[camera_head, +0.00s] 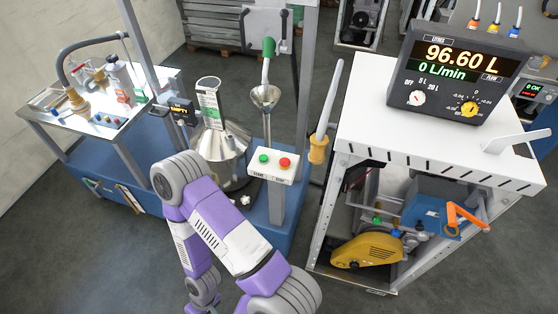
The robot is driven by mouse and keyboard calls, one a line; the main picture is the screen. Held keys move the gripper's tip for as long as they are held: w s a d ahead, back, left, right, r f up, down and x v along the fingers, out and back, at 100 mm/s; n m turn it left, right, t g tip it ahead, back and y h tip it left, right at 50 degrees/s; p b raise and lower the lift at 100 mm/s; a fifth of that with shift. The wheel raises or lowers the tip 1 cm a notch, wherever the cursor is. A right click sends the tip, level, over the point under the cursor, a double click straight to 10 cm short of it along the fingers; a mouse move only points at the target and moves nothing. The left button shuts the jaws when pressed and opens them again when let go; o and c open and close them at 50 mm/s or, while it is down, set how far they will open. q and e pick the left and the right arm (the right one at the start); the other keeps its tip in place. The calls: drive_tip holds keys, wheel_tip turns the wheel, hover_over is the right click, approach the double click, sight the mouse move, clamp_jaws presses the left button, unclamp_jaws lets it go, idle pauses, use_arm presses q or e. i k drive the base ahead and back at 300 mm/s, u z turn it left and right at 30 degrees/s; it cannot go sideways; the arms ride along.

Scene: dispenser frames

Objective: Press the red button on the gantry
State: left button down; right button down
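The red button (285,162) sits on top of a small white control box (272,178), right of a green button (264,158). The box stands on a grey post (278,205) in the blue-based gantry (275,240), with small labels below the buttons too blurred to read surely. One of my purple and grey arms (215,228) rises from the bottom of the view, bends left of the box and folds back down. It covers part of the gantry base but not the red button. Neither of my grippers shows in this view.
A metal vessel (222,155) and a funnel (265,95) stand behind the box. A white-topped bench (372,120) carries a meter (455,75) reading 96.60 L and 0 L/min. A small display (182,110) reads EMPTY.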

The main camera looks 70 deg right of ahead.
sight(284, 162)
drive_tip(key=i, duration=1.7)
drive_tip(key=z, duration=2.95)
